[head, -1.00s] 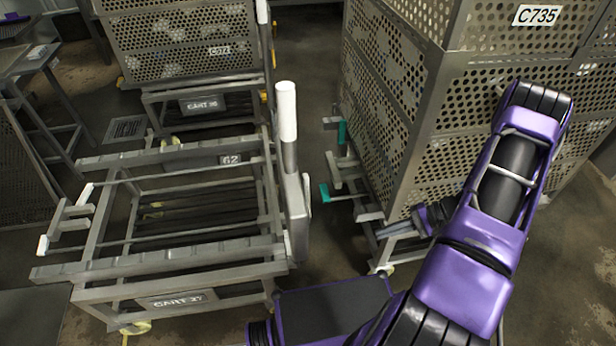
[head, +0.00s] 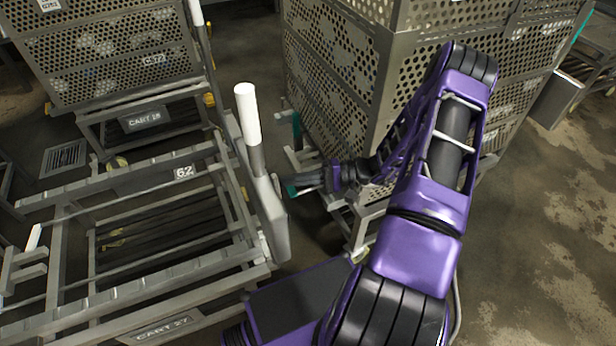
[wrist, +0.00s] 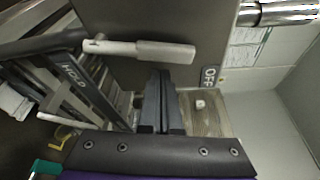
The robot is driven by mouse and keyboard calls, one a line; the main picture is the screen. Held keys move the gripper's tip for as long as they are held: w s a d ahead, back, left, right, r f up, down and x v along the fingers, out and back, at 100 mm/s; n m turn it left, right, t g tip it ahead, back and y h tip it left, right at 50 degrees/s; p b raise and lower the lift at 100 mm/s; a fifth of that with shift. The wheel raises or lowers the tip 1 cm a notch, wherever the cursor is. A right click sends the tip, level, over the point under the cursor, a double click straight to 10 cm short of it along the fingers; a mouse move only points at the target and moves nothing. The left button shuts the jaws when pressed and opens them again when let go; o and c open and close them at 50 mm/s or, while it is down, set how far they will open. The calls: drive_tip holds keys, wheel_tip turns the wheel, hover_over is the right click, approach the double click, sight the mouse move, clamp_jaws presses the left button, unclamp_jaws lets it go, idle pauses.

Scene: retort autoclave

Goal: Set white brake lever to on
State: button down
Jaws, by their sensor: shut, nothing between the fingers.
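In the head view a lever with a white upper part (head: 246,115) and a dark grey lower shaft stands nearly upright at the right side of the cart frame marked 27. I cannot tell for sure that both views show the same handle. My gripper (head: 293,184) is right of the lever in the head view, apart from it. In the wrist view its fingers (wrist: 162,88) are together and empty, just short of the white handle.
A perforated basket (head: 345,85) stands close behind my arm on the right. The empty cart frame (head: 150,262) fills the lower left. Open floor (head: 560,250) lies at the right.

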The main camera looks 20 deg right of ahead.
sight(280, 191)
drive_tip(key=shift+x, duration=1.35)
drive_tip(key=shift+s+n+b, duration=0.35)
drive_tip(key=shift+n+b, duration=0.05)
drive_tip(key=s+n, duration=0.1)
drive_tip(key=s+n+y+b, duration=0.1)
drive_tip(key=s+n+b, duration=0.1)
drive_tip(key=shift+r+n+t+y, duration=0.3)
drive_tip(key=shift+s+f+b, duration=0.2)
drive_tip(key=shift+s+b, duration=0.1)
drive_tip(key=shift+s, duration=0.7)
drive_tip(key=shift+s+f+b, duration=0.2)
drive_tip(key=shift+s+b, duration=0.05)
drive_tip(key=shift+s, duration=0.8)
drive_tip(key=shift+s+f, duration=0.1)
drive_tip(key=shift+s, duration=0.05)
drive_tip(key=shift+f, duration=0.1)
